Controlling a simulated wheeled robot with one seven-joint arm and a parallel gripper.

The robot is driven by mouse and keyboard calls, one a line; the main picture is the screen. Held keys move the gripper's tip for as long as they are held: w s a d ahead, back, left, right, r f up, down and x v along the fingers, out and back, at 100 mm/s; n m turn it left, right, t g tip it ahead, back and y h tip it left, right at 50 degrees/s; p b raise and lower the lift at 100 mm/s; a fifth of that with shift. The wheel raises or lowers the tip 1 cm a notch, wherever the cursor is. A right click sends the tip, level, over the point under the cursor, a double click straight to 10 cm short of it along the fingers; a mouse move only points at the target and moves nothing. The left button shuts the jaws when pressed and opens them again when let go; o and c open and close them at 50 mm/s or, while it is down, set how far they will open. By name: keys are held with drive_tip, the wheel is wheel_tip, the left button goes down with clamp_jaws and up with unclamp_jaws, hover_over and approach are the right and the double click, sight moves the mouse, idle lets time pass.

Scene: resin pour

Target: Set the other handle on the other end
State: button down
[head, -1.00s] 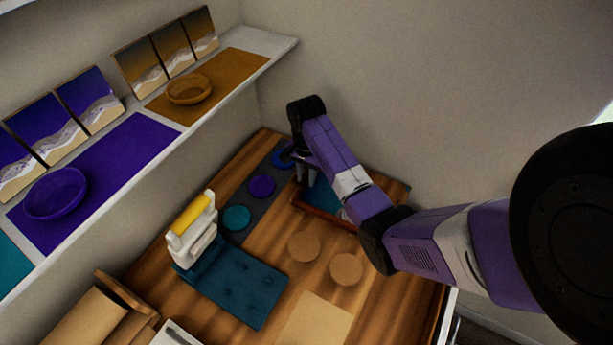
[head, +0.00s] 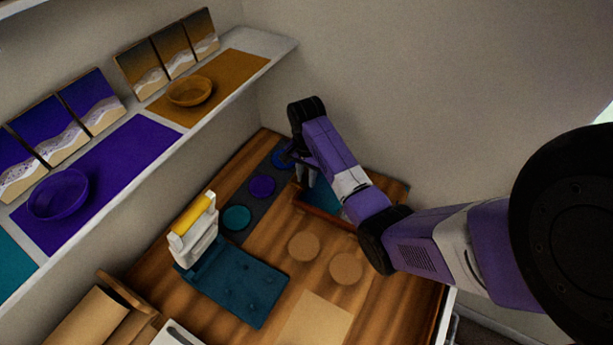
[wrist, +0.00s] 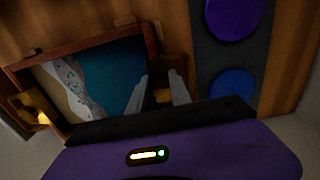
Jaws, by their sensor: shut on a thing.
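The wood-framed tray (head: 322,213) lies at the back right of the table, with a teal, white and sand-coloured wave surface; its rim shows in the wrist view (wrist: 85,42). One handle, with a yellow glint (wrist: 42,117), is at the tray's left end in the wrist view. My gripper (wrist: 160,88) is at the opposite end, its two pale fingers shut on the other handle (wrist: 162,96), a small brown and brass-yellow piece. That handle is at or just over the tray's end; whether it touches is unclear. My arm mostly covers this end in the head view.
A dark strip with purple (head: 262,186), blue and teal (head: 236,218) discs lies beside the tray. A white device with a yellow grip (head: 192,220) stands by a teal mat (head: 245,285). Two round tan pads (head: 304,246) lie in front. Walls rise behind.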

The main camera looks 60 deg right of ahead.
drive_tip(key=shift+f, duration=0.15)
drive_tip(key=c, duration=1.1)
unclamp_jaws()
wheel_tip(320, 180, up, 3)
drive_tip(key=shift+p, duration=1.1)
drive_tip(key=shift+r, duration=2.6)
